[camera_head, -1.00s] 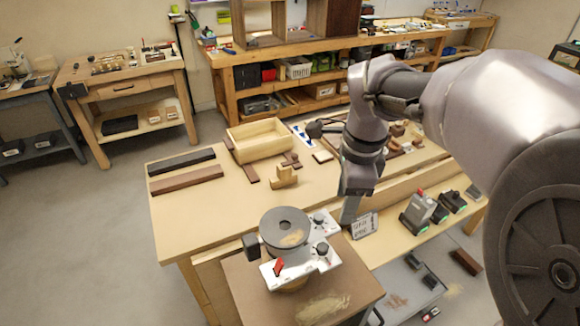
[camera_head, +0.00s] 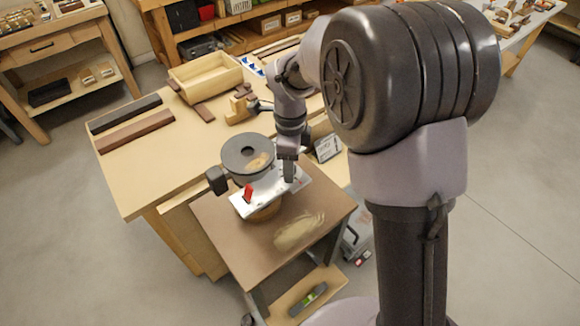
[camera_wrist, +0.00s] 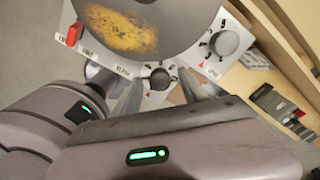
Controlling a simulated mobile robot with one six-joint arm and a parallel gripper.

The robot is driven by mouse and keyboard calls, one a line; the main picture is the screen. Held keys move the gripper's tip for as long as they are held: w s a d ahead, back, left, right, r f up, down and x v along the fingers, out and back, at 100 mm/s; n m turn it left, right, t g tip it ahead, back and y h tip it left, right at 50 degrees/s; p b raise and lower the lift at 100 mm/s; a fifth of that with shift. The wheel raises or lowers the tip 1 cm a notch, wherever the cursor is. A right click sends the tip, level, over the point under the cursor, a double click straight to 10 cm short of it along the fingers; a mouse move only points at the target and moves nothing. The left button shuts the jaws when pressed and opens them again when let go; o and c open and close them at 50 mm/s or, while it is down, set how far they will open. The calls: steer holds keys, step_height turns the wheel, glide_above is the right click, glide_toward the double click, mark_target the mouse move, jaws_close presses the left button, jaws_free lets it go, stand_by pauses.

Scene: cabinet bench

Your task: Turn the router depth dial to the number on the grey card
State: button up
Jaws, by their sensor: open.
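The router (camera_head: 247,158) has a round dark top and a white plate, and sits on a small brown stand. The other dial (camera_wrist: 224,43) is at upper right. My gripper (camera_wrist: 160,92) is open, its fingers either side of the lower dial; contact cannot be told. It hides the dials in the head view. The grey card (camera_head: 327,148) stands behind right; its number is unreadable.
The workbench (camera_head: 135,165) behind holds an open wooden box (camera_head: 205,78), dark bars (camera_head: 125,112) and wooden pieces. The brown stand (camera_head: 270,250) has bare room in front of the router.

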steer(key=shift+c, duration=0.2)
jaws_close()
steer(key=shift+n, duration=0.3)
steer(key=n+p, duration=0.2)
steer(key=n, duration=0.2)
steer(key=shift+r, duration=0.1)
steer(key=n+p, duration=0.2)
steer(key=n, duration=0.3)
steer(key=shift+n, duration=0.3)
steer(key=n+p, duration=0.2)
steer(key=n, duration=0.2)
steer(key=n+p, duration=0.2)
steer(key=n, duration=0.3)
steer(key=shift+n, duration=0.4)
